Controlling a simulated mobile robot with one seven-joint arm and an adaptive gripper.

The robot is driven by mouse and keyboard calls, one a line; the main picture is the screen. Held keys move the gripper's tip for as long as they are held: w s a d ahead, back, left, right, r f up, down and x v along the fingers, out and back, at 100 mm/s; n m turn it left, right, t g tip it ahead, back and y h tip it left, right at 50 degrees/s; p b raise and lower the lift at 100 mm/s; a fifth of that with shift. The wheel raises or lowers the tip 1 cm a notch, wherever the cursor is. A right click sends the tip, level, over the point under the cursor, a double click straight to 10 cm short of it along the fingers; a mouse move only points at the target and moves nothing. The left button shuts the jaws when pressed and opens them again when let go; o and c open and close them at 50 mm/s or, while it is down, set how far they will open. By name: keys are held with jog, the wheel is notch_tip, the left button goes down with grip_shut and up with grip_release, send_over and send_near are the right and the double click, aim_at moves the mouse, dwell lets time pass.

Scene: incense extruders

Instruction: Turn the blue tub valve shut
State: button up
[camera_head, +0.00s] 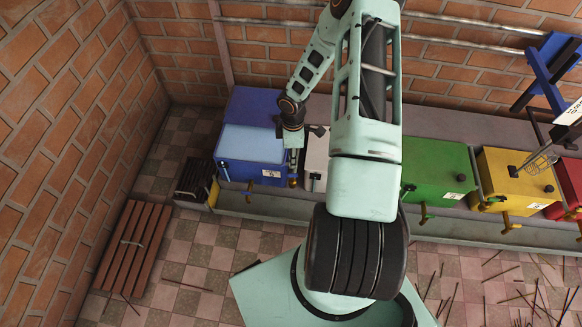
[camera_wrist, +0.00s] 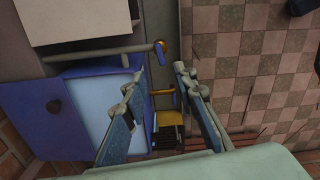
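The blue tub (camera_head: 262,174) stands at the left end of the row, its light blue top facing up. In the wrist view the blue tub (camera_wrist: 35,112) fills the left side. A small yellow valve handle (camera_wrist: 166,92) shows at its front in the wrist view, seen between my fingers; the head view also shows a yellow handle (camera_head: 249,188) low on its front. My gripper (camera_head: 294,168) points down by the tub's front right corner. In the wrist view my gripper (camera_wrist: 160,78) is open, its fingers apart with nothing held. Whether either finger touches the valve cannot be told.
A pale tub (camera_head: 315,165) stands right of the blue one, then green (camera_head: 440,172) and yellow (camera_head: 515,175) tubs. A dark slatted box (camera_head: 194,180) is left of the blue tub. A slatted wooden bench (camera_head: 133,247) is on the left floor. Sticks litter the floor at right.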

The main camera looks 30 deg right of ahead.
aim_at(293, 174)
notch_tip(293, 174, down, 10)
jog(key=b, duration=0.2)
jog(key=shift+f+b, duration=0.2)
jog(key=shift+b, duration=0.2)
jog(key=shift+c, duration=0.2)
grip_shut()
